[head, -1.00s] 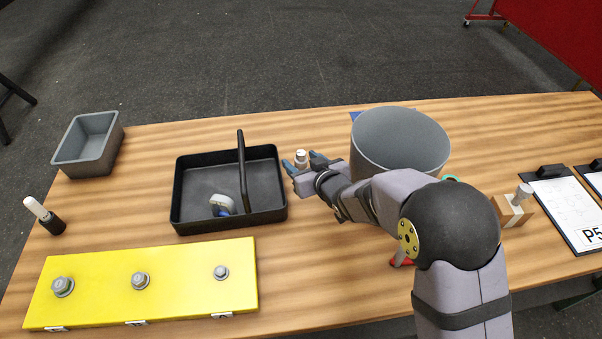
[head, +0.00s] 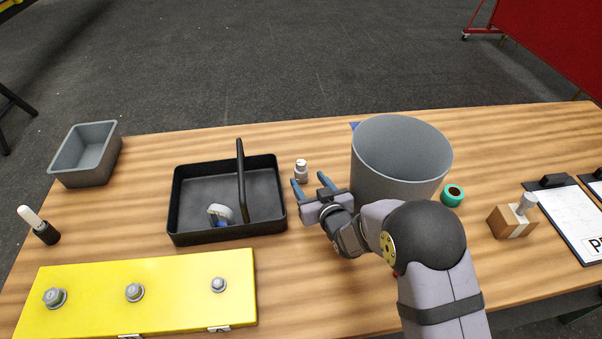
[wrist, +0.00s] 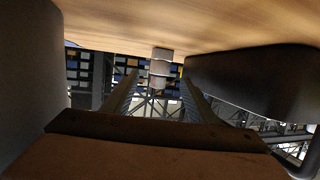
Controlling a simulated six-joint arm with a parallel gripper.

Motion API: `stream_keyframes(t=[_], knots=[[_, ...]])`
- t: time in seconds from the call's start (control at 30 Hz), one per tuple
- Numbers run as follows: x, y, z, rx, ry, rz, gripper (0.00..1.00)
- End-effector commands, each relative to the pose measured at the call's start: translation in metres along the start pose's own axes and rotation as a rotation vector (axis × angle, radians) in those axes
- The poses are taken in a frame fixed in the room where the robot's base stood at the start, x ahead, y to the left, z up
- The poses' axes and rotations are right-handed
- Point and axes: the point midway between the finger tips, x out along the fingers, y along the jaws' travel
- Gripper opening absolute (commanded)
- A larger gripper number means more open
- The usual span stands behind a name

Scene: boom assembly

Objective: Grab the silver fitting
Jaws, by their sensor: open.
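The silver fitting (head: 301,171) stands upright on the wooden table between the black tray and the grey bucket. My gripper (head: 310,182) is open and empty, low over the table just on the near side of the fitting. Its blue fingertips point toward the fitting, which is not held. The wrist view is upside down: the fitting (wrist: 160,65) shows centred in the gap between the two fingers, beyond them.
The black tray (head: 180,205) with a handle stands close left, and the large grey bucket (head: 400,165) close right. A yellow block (head: 180,285) with several bolts lies at front left. A green tape roll (head: 452,195) and a wooden block (head: 510,222) are right.

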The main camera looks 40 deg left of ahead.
Motion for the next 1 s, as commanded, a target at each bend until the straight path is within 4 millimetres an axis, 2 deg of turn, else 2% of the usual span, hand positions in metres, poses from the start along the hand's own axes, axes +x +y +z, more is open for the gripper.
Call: stream_keyframes(t=[0.27,0.7,1.0], knots=[[0.01,0.0,-0.003,0.0,-0.002,-0.001,0.53],[0.048,0.0,-0.005,0.0,-0.001,-0.001,0.53],[0.052,0.0,-0.004,0.0,-0.002,-0.001,0.53]])
